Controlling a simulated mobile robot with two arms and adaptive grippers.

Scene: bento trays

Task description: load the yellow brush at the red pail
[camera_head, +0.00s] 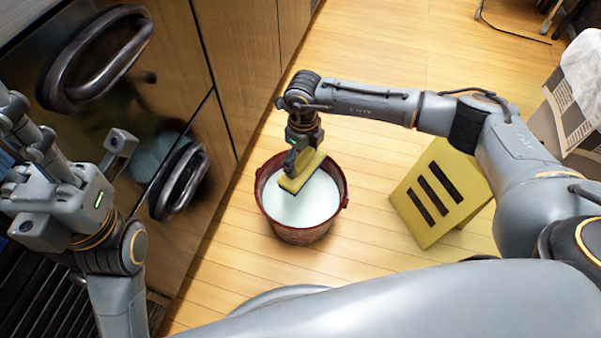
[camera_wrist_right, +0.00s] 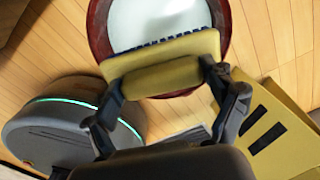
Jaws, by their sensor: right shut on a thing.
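The yellow brush (camera_head: 301,172) has a yellow block body and dark blue bristles; it also shows in the right wrist view (camera_wrist_right: 165,62). My right gripper (camera_head: 297,160) is shut on the brush, its fingers (camera_wrist_right: 162,90) at the two ends of the block. The red pail (camera_head: 343,190) stands on the floor, with whitish liquid (camera_head: 300,208) inside; its rim also shows in the right wrist view (camera_wrist_right: 98,28). The brush is over the pail's opening. I cannot tell whether the bristles touch the liquid. My left arm is at the left; its fingertips are not clearly visible.
A yellow sign (camera_head: 440,190) with dark bars stands on the wooden floor right of the pail. Cabinets with dark handles (camera_head: 180,180) line the left. A bin with a white liner (camera_head: 580,85) is at the far right. Floor behind the pail is clear.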

